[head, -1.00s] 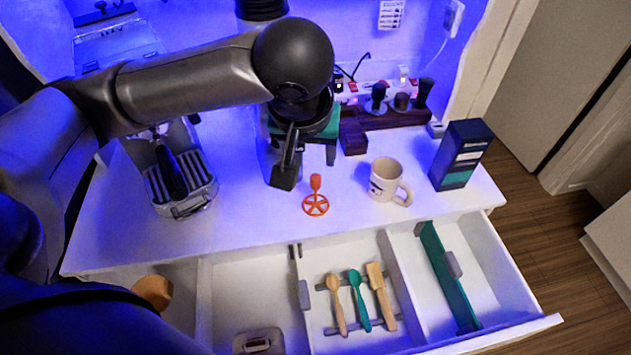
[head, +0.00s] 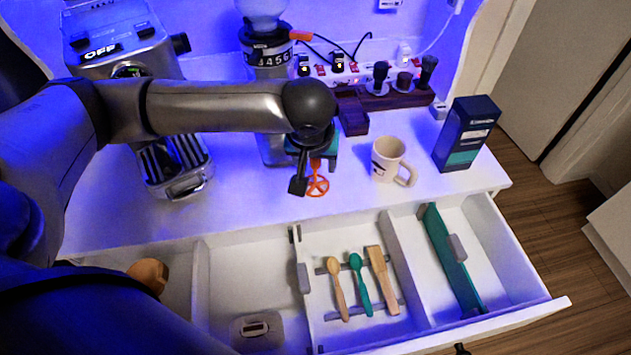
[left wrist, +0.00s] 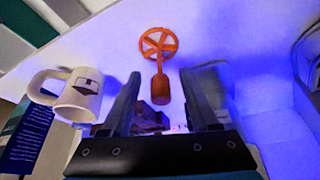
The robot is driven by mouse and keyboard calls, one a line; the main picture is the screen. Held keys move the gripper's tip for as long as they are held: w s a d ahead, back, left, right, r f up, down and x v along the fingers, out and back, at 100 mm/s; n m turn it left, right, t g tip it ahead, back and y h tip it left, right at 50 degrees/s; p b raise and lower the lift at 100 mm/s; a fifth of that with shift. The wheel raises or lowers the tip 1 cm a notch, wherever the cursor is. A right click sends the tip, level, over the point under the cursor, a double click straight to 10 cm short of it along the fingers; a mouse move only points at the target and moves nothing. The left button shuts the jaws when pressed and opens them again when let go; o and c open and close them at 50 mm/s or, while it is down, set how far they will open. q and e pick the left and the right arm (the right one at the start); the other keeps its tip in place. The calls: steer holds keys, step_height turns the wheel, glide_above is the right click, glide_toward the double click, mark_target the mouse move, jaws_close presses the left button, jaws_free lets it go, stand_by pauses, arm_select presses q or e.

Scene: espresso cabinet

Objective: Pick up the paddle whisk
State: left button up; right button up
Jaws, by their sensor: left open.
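The orange paddle whisk (head: 318,187) stands on the white counter with its wheel-shaped head down and its handle up. My left gripper (head: 315,177) is at the whisk, low over the counter, and partly hides its handle in the head view. In the left wrist view the whisk (left wrist: 161,62) lies between and beyond the two spread fingers of my left gripper (left wrist: 160,98). The handle end points toward the gap, and neither finger visibly touches it. The gripper is open and empty. My right gripper is not in view.
A white mug (head: 388,160) stands right of the whisk, with a dark box (head: 465,134) beyond it. A grinder (head: 268,60) stands behind, and an espresso machine (head: 125,60) at left. An open drawer (head: 400,342) in front holds a wooden spoon, a teal spoon and a spatula.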

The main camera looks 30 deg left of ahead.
arm_select(q)
steer(key=shift+w+f, duration=0.1)
steer(key=shift+f, duration=0.25)
steer(key=shift+c, duration=0.2)
jaws_close()
stand_by(1.0)
